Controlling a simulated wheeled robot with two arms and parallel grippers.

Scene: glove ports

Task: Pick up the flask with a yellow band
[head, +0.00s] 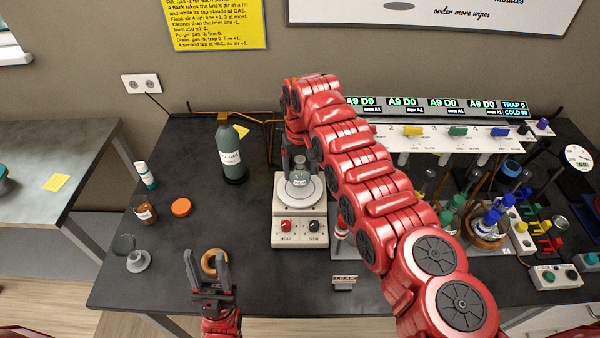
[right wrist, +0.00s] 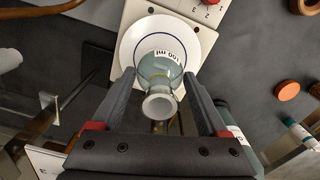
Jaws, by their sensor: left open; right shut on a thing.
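A small clear glass flask (head: 299,177) with a white volume label is at the round white top of the hotplate stirrer (head: 299,232). In the right wrist view the flask (right wrist: 160,75) points its open mouth toward the camera, and a faint yellowish line shows near its neck. My right gripper (head: 298,158) reaches it from above. Its fingers (right wrist: 158,82) are on both sides of the flask and shut on it. I cannot tell whether the flask touches the plate. My left gripper (head: 206,256) is open and empty near the front table edge.
A cork ring (head: 213,262) lies by my left gripper. A gas bottle (head: 231,150) stands behind left, with a brown jar (head: 145,211) and an orange lid (head: 181,207) nearer. My right arm crosses before the tap rack (head: 450,132). Crowded glassware stands at right.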

